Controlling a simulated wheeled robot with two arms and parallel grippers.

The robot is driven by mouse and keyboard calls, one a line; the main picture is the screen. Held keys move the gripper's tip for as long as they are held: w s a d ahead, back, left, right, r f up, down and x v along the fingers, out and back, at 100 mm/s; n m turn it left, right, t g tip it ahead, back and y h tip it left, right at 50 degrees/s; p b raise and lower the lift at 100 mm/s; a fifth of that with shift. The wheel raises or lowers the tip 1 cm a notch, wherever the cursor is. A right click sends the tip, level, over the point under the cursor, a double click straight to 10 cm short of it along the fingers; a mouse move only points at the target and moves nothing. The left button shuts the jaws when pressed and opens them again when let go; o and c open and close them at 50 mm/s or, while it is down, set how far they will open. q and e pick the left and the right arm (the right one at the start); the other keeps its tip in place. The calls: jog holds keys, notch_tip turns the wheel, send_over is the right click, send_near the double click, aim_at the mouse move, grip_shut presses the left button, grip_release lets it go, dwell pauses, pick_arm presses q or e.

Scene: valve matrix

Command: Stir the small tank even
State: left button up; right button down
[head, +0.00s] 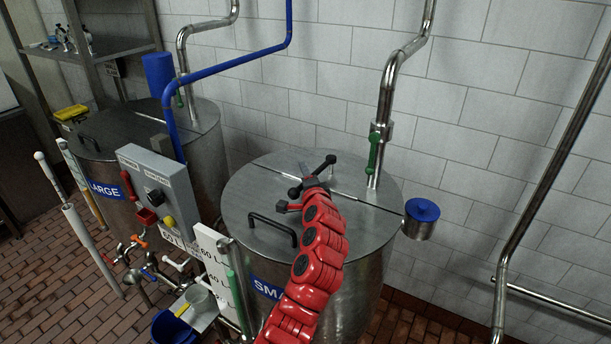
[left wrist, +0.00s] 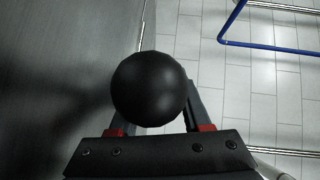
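The small tank (head: 376,235) has a blue label with cut-off lettering and a flat steel lid (head: 345,240). A stirring handle (head: 322,168) with dark arms and black ball knobs rises above the lid. My left gripper (head: 294,193) is at the handle, its fingers apart. In the left wrist view, a black ball knob (left wrist: 149,88) sits between the fingers, a little left of the middle, and hides much of the left finger. The knob's right edge lies by the right finger; contact cannot be told. The tank's contents are hidden. My right gripper is not in view.
The large tank (head: 207,150) stands at left behind a grey control box (head: 160,195). A steel pipe with a green-handled valve (head: 373,152) rises behind the small tank. A black lid handle (head: 273,228) stands near the front.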

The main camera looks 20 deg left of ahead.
pick_arm(q)
jog(key=shift+d, duration=0.1)
jog(key=shift+s+d, duration=0.1)
jog(key=shift+s, duration=0.15)
jog(key=b+v, duration=0.6)
jog(key=v, duration=0.9)
jog(key=shift+s+d, duration=0.25)
jog(key=shift+s, duration=0.1)
jog(key=shift+s+d+r, duration=0.1)
jog(key=shift+s+d, duration=0.1)
jog(key=shift+s, duration=0.25)
